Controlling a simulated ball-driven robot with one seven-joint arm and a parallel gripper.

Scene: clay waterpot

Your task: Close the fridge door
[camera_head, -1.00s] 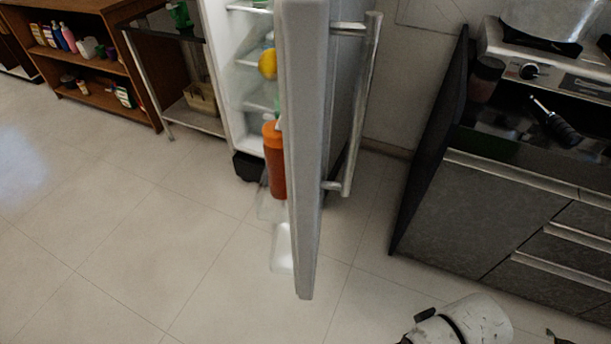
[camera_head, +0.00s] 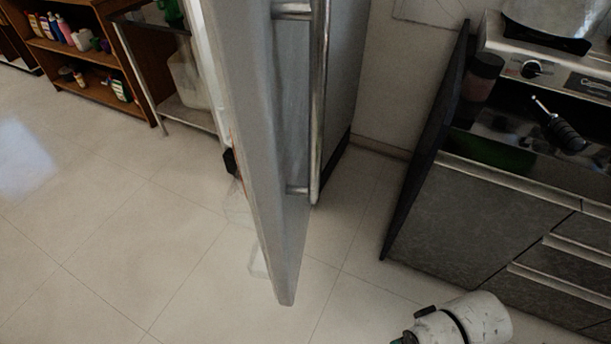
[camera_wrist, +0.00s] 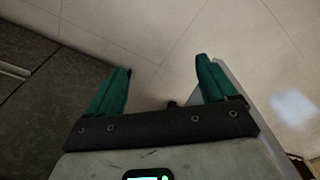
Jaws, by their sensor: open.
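The fridge door (camera_head: 262,150) stands open in the middle of the head view, its grey outer face turned partly toward me. A vertical metal handle (camera_head: 319,100) runs along that face. The door hides nearly all of the fridge interior. In the wrist view my gripper (camera_wrist: 162,68) is open and empty, with its two green fingers apart over the floor. A pale grey panel (camera_wrist: 238,100), probably the door, lies right beside the right finger; I cannot tell whether they touch.
A dark kitchen counter (camera_head: 480,215) with drawers stands on the right, a stove (camera_head: 545,65) on top. A metal-legged table (camera_head: 190,115) and brown shelves (camera_head: 95,70) stand on the left. The tiled floor (camera_head: 110,240) left of the door is clear.

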